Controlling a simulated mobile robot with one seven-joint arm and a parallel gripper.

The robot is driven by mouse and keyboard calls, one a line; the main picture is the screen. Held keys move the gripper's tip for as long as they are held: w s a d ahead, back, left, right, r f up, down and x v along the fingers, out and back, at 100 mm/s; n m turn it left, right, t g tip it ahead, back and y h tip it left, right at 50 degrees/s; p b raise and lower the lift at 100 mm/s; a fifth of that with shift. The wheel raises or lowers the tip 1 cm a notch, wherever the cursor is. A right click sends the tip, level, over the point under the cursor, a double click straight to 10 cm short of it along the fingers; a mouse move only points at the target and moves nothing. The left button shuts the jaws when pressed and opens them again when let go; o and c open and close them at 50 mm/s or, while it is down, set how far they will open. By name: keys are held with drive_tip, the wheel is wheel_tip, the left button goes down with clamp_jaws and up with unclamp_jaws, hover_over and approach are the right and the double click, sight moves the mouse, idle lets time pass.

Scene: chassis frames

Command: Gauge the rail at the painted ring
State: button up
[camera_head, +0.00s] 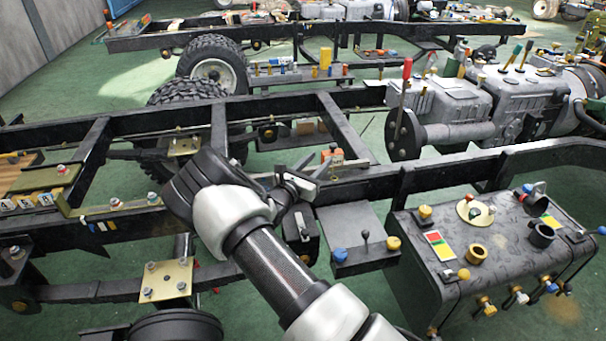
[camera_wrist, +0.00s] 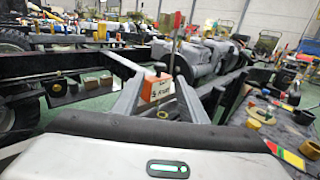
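The near black chassis rail (camera_head: 372,185) runs across the middle of the head view, behind and beside my gripper. My gripper (camera_head: 312,178) is above this rail, its grey fingers apart. In the wrist view the fingers (camera_wrist: 155,98) also stand apart. An orange block with a white, marked face (camera_wrist: 155,88) shows between them in that view. In the head view an orange piece (camera_head: 331,155) stands just beyond the fingertips by the rail; I cannot tell whether the fingers touch it. I cannot make out a painted ring, and my wrist hides part of the rail.
A black tank (camera_head: 470,235) with knobs, cups and a coloured plate stands at the right. A small shelf (camera_head: 352,262) with blue and yellow knobs is below the gripper. A grey engine (camera_head: 500,95) with a red-handled lever lies beyond. A green tray (camera_head: 45,178) sits at the left.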

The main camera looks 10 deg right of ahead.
drive_tip(key=p+v, duration=0.1)
drive_tip(key=v, duration=0.8)
drive_tip(key=shift+s+a, duration=0.1)
drive_tip(key=shift+s, duration=0.05)
